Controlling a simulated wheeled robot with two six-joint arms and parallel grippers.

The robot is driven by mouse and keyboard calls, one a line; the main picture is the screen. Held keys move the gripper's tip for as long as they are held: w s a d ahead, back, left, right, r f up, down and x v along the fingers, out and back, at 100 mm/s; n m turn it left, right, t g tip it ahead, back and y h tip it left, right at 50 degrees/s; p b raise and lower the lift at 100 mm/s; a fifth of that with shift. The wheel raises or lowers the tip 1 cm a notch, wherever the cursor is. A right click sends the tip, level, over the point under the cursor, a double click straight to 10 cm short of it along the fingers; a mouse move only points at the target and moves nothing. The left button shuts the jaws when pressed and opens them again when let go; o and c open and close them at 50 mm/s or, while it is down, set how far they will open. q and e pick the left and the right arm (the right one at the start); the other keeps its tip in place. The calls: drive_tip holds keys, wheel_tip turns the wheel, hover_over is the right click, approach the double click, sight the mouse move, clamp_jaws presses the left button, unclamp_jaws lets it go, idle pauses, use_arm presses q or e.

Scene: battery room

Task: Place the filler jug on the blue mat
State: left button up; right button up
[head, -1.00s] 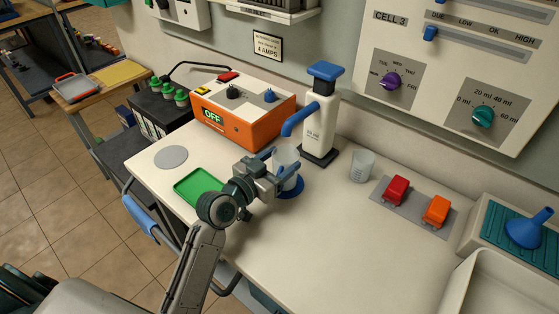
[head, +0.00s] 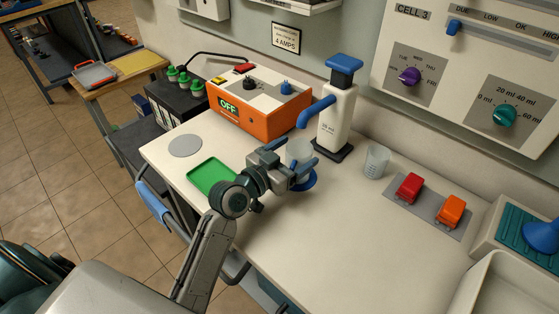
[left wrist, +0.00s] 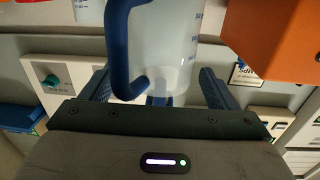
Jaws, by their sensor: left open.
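The filler jug (head: 298,150) is a pale translucent vessel by the front of the pump dispenser. The blue mat (head: 309,185) is a small round disc on the bench; the jug appears to stand over it, but its base is hidden behind my fingers. My left gripper (head: 303,170) is open, its blue fingers reaching around the jug's near side. In the left wrist view, which looks upside down, the jug (left wrist: 178,45) with its blue handle and graduation marks lies between and beyond the two spread fingers (left wrist: 155,92). My right gripper is not in view.
The white pump dispenser (head: 335,118) with a blue spout stands just behind the jug. An orange charger (head: 258,110) is behind left, a green tray (head: 208,176) left. A clear cup (head: 376,161) and red and orange switches are right. The front bench is clear.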

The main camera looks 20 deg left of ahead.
sight(289, 161)
use_arm(q)
drive_tip(key=shift+f+p, duration=0.25)
drive_tip(key=shift+p, duration=0.2)
drive_tip(key=v, duration=0.1)
drive_tip(key=b+v, duration=0.1)
drive_tip(key=v, duration=0.1)
drive_tip(key=shift+s+f, duration=0.1)
drive_tip(key=shift+f, duration=0.2)
drive_tip(key=v, duration=0.4)
drive_tip(key=r+v, duration=0.1)
drive_tip(key=v, duration=0.1)
drive_tip(key=shift+s+a+b, duration=0.25)
drive_tip(key=shift+b, duration=0.05)
drive_tip(key=shift+v, duration=1.05)
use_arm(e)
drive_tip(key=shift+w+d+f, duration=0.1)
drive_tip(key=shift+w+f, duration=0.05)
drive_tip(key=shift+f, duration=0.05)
use_arm(q)
drive_tip(key=shift+d+r, duration=0.1)
drive_tip(key=shift+r, duration=0.05)
